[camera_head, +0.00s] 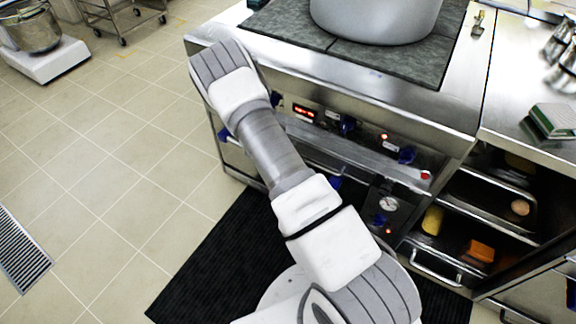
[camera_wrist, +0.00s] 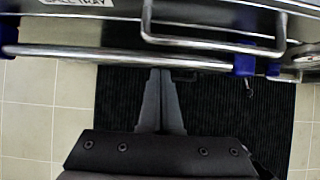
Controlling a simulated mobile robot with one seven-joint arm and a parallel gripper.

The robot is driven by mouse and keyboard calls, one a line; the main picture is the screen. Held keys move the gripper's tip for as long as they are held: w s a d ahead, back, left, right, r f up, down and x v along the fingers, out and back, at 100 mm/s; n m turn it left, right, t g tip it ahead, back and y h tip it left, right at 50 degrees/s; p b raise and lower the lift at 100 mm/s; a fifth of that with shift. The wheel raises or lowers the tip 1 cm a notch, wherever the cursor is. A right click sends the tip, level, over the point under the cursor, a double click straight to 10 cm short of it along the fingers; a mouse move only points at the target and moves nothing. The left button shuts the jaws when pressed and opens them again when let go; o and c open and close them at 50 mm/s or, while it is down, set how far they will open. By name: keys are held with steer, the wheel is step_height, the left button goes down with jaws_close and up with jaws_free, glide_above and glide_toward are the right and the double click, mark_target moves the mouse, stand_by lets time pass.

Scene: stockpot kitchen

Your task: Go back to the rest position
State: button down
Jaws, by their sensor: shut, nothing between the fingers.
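My gripper (camera_wrist: 157,75) shows in the wrist view with its two grey fingers together and nothing between them. It points toward the metal bar (camera_wrist: 100,53) along the front of the stove, above the black ribbed mat (camera_wrist: 215,100). I cannot tell whether the fingertips touch the bar. In the head view my arm reaches from the bottom right up to the stove (camera_head: 440,125). The gripper itself is hidden there behind the arm.
A large pot (camera_head: 375,18) stands on the stove's dark top. Blue knobs (camera_head: 407,154) stick out from its front. Open shelves with metal trays (camera_head: 490,196) are at the right. A mixer (camera_head: 38,40) stands at the far left. The tiled floor (camera_head: 120,170) at left is clear.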

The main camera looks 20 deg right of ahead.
steer(key=s+r+m, duration=0.2)
steer(key=r+m, duration=0.4)
steer(key=r, duration=1)
steer(key=s+r+m, duration=0.2)
steer(key=r+m, duration=0.4)
steer(key=r, duration=0.9)
steer(key=s+a+r+m+y, duration=0.1)
steer(key=s+a+r+m, duration=0.2)
steer(key=s+r+m, duration=0.7)
steer(key=s+a+r+m+t+y, duration=0.1)
steer(key=s+a+r+m+y, duration=0.2)
steer(key=s, duration=0.4)
steer(key=s+a+r+t+y, duration=0.1)
steer(key=s+a+r, duration=0.2)
steer(key=s+a, duration=0.35)
step_height(320, 180, up, 13)
steer(key=s+d+p, duration=0.1)
steer(key=p, duration=1.2)
steer(key=shift+s+f+y, duration=0.2)
steer(key=shift+s+y, duration=0.1)
steer(key=shift+s, duration=0.05)
steer(key=shift+d, duration=0.1)
